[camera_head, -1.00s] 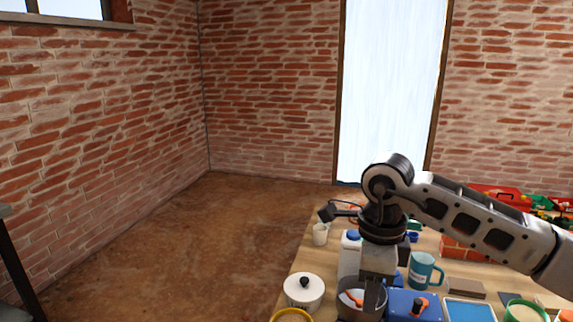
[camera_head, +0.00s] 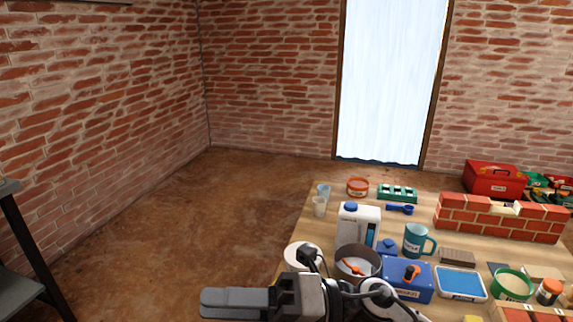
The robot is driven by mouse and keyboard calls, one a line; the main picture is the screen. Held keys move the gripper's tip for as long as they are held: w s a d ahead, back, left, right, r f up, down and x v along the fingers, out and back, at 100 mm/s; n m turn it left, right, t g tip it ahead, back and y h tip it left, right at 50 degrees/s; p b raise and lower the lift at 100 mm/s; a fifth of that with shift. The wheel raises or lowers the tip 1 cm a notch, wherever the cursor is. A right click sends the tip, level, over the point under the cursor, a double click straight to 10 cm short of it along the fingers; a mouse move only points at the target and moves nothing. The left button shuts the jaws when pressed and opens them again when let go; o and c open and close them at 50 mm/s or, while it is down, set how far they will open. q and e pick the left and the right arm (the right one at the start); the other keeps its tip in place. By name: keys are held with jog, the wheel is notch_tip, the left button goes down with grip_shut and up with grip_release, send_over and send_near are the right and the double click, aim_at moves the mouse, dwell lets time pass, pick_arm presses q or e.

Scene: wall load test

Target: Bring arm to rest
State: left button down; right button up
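My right gripper (camera_head: 236,304) is at the bottom of the head view, in front of the near left corner of the table. Its fingers point left and lie close together, with nothing seen between them. My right arm (camera_head: 375,300) comes in low from the bottom edge, and most of it is out of the picture. It hides part of a white pot (camera_head: 298,254) and of the table's near left edge. My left gripper is not in view.
The wooden table (camera_head: 319,235) holds a grey pot (camera_head: 343,253), a white jug (camera_head: 356,231), a teal mug (camera_head: 416,241), a blue box (camera_head: 392,276), a small brick wall (camera_head: 483,219) and a red toolbox (camera_head: 494,180). The floor (camera_head: 190,230) left of it is clear up to a dark shelf (camera_head: 22,245).

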jog(key=w+d+f+m+t+h, duration=0.3)
jog(key=d+f+m+t+h, duration=0.3)
jog(key=m+t, duration=0.65)
jog(key=w+d+f+m+t+h, duration=0.3)
jog(key=d+m+t+h, duration=0.35)
jog(key=m, duration=1.15)
jog(key=s+d+f+m+g+h, duration=0.2)
jog(key=s+d+f+m, duration=0.2)
jog(key=f, duration=0.4)
jog(key=s+d+f+m+g+h+p, duration=0.1)
jog(key=s+d+f+m+g+h, duration=0.1)
jog(key=f, duration=0.6)
jog(key=s+d+m+g, duration=0.1)
jog(key=s+d+m, duration=0.1)
jog(key=s+m, duration=0.1)
jog(key=shift+s+d, duration=0.25)
jog(key=shift+s, duration=0.6)
